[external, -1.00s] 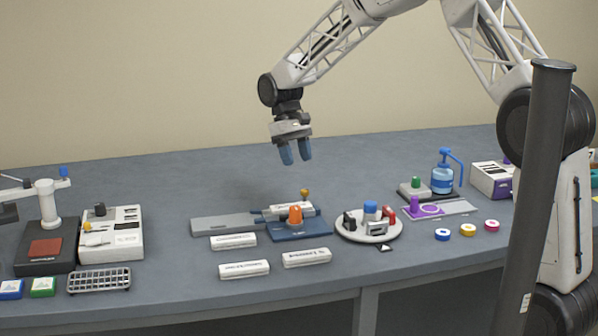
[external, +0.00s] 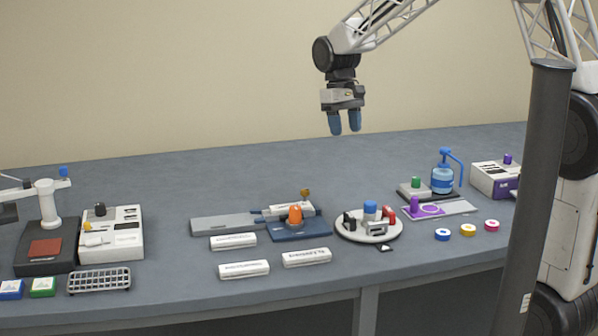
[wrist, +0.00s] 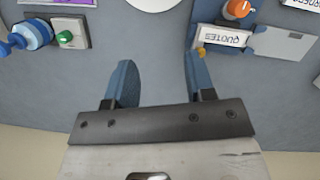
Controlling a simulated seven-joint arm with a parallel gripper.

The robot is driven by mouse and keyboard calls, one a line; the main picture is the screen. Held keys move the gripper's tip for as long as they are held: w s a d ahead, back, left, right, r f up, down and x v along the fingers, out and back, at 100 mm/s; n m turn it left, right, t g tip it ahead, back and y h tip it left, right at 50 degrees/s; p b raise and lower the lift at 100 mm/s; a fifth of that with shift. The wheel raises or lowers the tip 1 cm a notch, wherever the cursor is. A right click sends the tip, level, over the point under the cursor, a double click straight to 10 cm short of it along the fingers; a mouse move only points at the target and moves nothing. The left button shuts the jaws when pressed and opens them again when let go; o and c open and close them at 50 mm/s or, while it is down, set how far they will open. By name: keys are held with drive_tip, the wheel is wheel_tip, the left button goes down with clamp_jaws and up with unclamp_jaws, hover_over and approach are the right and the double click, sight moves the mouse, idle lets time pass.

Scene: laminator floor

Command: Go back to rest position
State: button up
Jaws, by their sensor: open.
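My gripper (external: 344,123) hangs high above the back of the grey-blue table in the external view, fingers pointing down. It is open and empty, with two blue fingers apart. In the wrist view, my gripper (wrist: 157,85) shows bare table between its fingers. No object touches it.
Below stand a blue device with an orange knob (external: 295,214), a round white tray (external: 349,234) and several white labelled blocks (external: 233,241). A blue pump bottle (external: 444,178) is to the right, a white-posted device (external: 47,205) far left. The air around my gripper is clear.

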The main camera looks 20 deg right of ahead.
drive_tip(key=s+d+r+m+t, duration=0.1)
drive_tip(key=s+d+r, duration=0.4)
drive_tip(key=s, duration=0.4)
drive_tip(key=s+d+r+m+t, duration=0.1)
drive_tip(key=s+d+r+t, duration=0.15)
drive_tip(key=s+d, duration=0.6)
drive_tip(key=s+d+f+t, duration=0.1)
drive_tip(key=s+d, duration=0.1)
drive_tip(key=s, duration=0.7)
drive_tip(key=s+d+f+m, duration=0.1)
drive_tip(key=s+d, duration=0.2)
drive_tip(key=s, duration=0.5)
drive_tip(key=shift+s+d+t+y, duration=0.15)
drive_tip(key=shift+s+t+y, duration=0.15)
drive_tip(key=shift+s+t, duration=0.1)
drive_tip(key=shift+f, duration=0.1)
